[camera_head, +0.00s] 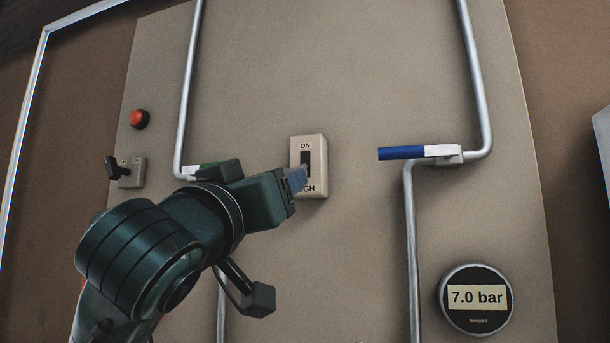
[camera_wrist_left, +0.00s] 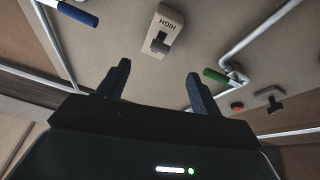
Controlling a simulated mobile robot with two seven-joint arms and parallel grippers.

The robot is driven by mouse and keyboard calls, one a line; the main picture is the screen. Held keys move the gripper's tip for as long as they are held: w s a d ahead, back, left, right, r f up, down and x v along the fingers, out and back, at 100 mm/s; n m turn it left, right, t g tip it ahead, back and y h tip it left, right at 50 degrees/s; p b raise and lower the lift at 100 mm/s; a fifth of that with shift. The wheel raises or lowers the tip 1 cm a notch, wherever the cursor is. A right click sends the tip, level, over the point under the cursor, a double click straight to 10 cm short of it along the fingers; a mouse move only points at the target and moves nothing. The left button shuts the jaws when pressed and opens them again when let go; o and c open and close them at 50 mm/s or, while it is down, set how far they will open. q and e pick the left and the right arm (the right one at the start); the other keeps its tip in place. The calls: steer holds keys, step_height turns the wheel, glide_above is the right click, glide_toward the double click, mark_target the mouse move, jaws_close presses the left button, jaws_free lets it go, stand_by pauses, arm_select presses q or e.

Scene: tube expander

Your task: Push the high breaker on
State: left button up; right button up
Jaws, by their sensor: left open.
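The high breaker (camera_head: 313,150) is a beige box on the panel with a dark slot, "ON" at its top and "HIGH" at its bottom. My left gripper (camera_head: 298,180) is in front of its lower part and hides some of the "HIGH" label and the lower slot. In the left wrist view the breaker (camera_wrist_left: 166,22) appears upside down, with a grey lever in its slot. There my left gripper (camera_wrist_left: 157,85) is open and empty, its two fingers apart, with the breaker beyond them. I cannot tell whether a finger touches the lever. My right gripper does not show.
A blue-handled valve (camera_head: 402,153) sits right of the breaker, and a green-handled valve (camera_head: 207,166) is partly behind my left arm. A red button (camera_head: 139,119) and a black lever switch (camera_head: 130,171) are at left. A gauge (camera_head: 476,299) reads 7.0 bar.

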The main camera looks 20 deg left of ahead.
arm_select(q)
steer(key=p+x, duration=0.4)
steer(key=x, duration=0.7)
steer(key=shift+w+r+p, duration=0.25)
steer(key=shift+w+p, duration=0.05)
steer(key=shift+p, duration=0.1)
steer(key=shift+w, duration=0.45)
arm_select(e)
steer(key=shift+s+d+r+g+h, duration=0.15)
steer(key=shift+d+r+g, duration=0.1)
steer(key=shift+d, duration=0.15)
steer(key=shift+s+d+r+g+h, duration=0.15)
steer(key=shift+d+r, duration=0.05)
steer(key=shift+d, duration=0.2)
arm_select(q)
steer(key=c, duration=1.3)
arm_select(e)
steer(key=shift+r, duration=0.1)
